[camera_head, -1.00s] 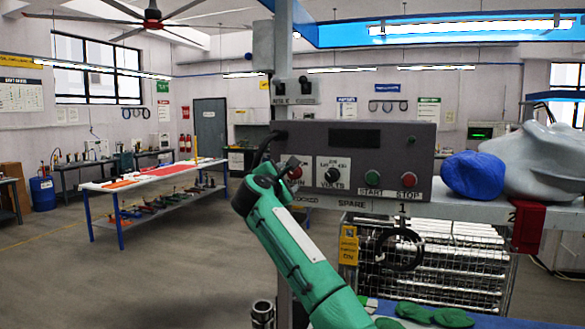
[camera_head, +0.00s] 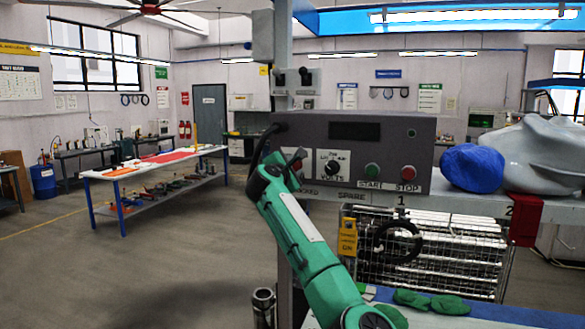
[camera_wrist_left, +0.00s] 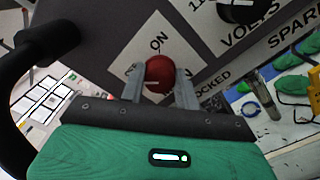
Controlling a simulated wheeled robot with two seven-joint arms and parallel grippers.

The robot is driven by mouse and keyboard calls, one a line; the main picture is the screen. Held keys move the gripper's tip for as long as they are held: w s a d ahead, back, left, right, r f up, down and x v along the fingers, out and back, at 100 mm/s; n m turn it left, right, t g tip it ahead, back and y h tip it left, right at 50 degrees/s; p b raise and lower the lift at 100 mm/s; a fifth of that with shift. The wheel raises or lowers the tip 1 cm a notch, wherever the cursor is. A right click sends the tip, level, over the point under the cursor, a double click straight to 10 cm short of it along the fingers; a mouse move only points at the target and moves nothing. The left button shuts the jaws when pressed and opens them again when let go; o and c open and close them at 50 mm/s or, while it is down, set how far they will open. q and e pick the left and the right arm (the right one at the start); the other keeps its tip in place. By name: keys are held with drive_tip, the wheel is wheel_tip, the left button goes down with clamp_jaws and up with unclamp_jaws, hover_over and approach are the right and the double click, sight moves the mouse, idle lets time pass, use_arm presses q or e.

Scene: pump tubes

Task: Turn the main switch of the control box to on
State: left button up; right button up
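The grey control box (camera_head: 385,150) stands on the bench in the head view. Its main switch, a round red knob (camera_wrist_left: 159,74), sits on a white plate marked ON in the left wrist view. My left gripper (camera_wrist_left: 159,80) has a finger on each side of this knob, with no clear gap visible, and appears shut on it. A pale line on the knob runs roughly sideways. In the head view my left gripper (camera_head: 285,163) is at the box's lower left corner and hides part of the switch and its label. My right gripper is not in view.
A black VOLTS knob (camera_head: 332,168) is just right of the switch, then a green START button (camera_head: 372,170) and a red STOP button (camera_head: 408,172). A dark cable (camera_head: 262,142) curves off the box's left side. A blue lump (camera_head: 472,168) lies to the right.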

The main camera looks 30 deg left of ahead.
use_arm(q)
drive_tip(key=shift+f, duration=0.15)
drive_tip(key=m+b, duration=0.6)
drive_tip(key=m, duration=1.1)
drive_tip(key=shift+f+m, duration=0.15)
drive_tip(key=shift+m, duration=0.25)
idle(0.3)
drive_tip(key=o, duration=1)
